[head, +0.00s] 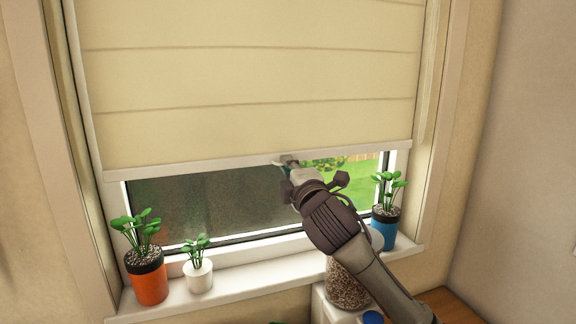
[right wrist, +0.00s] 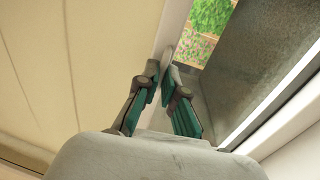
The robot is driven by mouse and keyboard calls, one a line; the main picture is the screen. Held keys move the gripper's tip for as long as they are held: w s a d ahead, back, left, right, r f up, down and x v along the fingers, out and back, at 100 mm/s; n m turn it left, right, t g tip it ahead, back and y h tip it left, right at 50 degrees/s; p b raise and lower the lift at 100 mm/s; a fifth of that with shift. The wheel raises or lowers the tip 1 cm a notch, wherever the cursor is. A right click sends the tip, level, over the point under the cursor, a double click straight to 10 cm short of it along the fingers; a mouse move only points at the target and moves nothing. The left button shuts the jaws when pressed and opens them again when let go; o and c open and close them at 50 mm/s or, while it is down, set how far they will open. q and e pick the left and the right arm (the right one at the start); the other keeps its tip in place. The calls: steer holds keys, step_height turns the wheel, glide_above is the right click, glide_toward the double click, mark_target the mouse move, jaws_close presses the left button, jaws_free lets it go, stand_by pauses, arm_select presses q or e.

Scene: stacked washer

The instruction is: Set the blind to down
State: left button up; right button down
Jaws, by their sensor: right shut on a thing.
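The cream fabric blind (head: 250,80) covers the upper and middle part of the window, with its bottom rail (head: 200,172) above the sill. The window glass (head: 225,205) is bare below the rail. My right gripper (head: 287,163) reaches up to the middle of the rail, and its fingers are shut on the rail's lower edge or a small pull there; the exact hold is partly hidden. In the right wrist view the teal-padded fingers (right wrist: 165,78) close at the pale rail (right wrist: 175,25), with the blind (right wrist: 70,60) on the left. My left gripper is not in view.
On the white sill (head: 240,283) stand an orange pot (head: 150,283) and a white pot (head: 199,276) at left, and a blue pot (head: 384,226) at right, all with plants. A jar (head: 347,288) stands below my right arm. The middle of the sill is clear.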

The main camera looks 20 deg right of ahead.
steer(key=shift+w+f, duration=0.1)
steer(key=shift+f, duration=0.35)
steer(key=c, duration=1.4)
jaws_free()
steer(key=shift+o, duration=0.6)
steer(key=shift+r, duration=0.15)
steer(key=s+f, duration=0.1)
steer(key=s, duration=1.1)
steer(key=shift+d+f, duration=0.2)
steer(key=shift+f, duration=0.1)
steer(key=shift+s+f, duration=0.1)
